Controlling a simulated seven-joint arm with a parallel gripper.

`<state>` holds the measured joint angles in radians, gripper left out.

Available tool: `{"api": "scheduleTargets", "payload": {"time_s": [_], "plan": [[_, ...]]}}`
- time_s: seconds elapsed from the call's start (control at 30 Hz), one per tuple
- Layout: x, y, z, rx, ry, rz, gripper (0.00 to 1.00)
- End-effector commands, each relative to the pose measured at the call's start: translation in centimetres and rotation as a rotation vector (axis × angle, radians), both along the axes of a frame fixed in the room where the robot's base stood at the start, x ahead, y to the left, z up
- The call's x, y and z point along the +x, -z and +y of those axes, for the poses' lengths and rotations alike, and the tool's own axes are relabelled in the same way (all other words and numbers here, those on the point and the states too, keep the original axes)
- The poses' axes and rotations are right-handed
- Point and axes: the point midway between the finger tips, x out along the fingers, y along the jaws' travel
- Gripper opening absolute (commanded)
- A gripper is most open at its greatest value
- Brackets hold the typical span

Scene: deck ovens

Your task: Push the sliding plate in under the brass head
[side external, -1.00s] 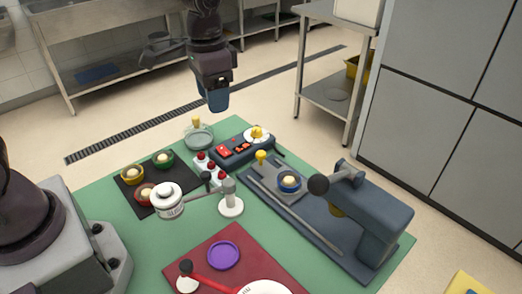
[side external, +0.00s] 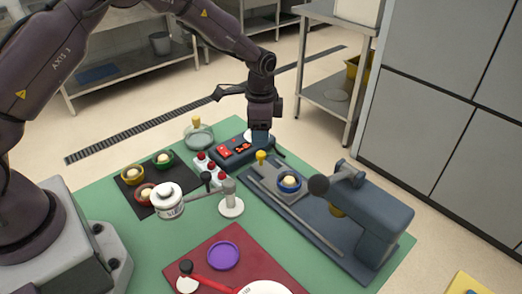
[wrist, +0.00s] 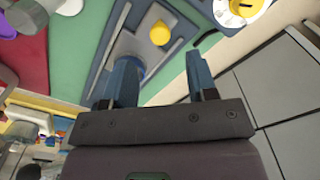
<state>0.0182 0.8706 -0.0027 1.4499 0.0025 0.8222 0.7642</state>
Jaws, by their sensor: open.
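The sliding plate (side external: 286,184) is a grey plate on the dark blue press base (side external: 318,232), with a yellow knob (side external: 261,157) at its far left end. A blue ring mould (side external: 290,182) with a pale dough ball sits on it. The brass head (side external: 337,210) hangs under the press body to the right, mostly hidden, and the plate lies outside it. My gripper (side external: 260,138) is open and empty above the scale, just behind the knob. In the wrist view the knob (wrist: 160,32) shows between and beyond my open fingers (wrist: 161,70), and the plate (wrist: 130,45) is partly hidden.
A dark scale (side external: 233,152) with red displays stands behind the press. A shaker on a stand (side external: 231,203), red-topped bottles (side external: 209,168) and a red board (side external: 203,257) lie to the left.

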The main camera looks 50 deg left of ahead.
Motion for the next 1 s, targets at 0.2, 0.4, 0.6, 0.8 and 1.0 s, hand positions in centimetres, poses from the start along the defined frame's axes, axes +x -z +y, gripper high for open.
{"api": "scheduleTargets", "payload": {"time_s": [0.2, 0.4, 0.6, 0.8, 1.0], "plan": [[-0.1, 4.2, 0.0, 0.001, 0.0, 0.002, 0.53], [0.0, 6.1, 0.0, 0.001, 0.0, -0.001, 0.53], [0.0, 6.4, 0.0, 0.001, 0.0, -0.002, 0.53], [0.0, 6.4, 0.0, 0.0, 0.0, -0.001, 0.39], [0.0, 6.3, 0.0, 0.0, 0.0, -0.001, 0.0]]}}
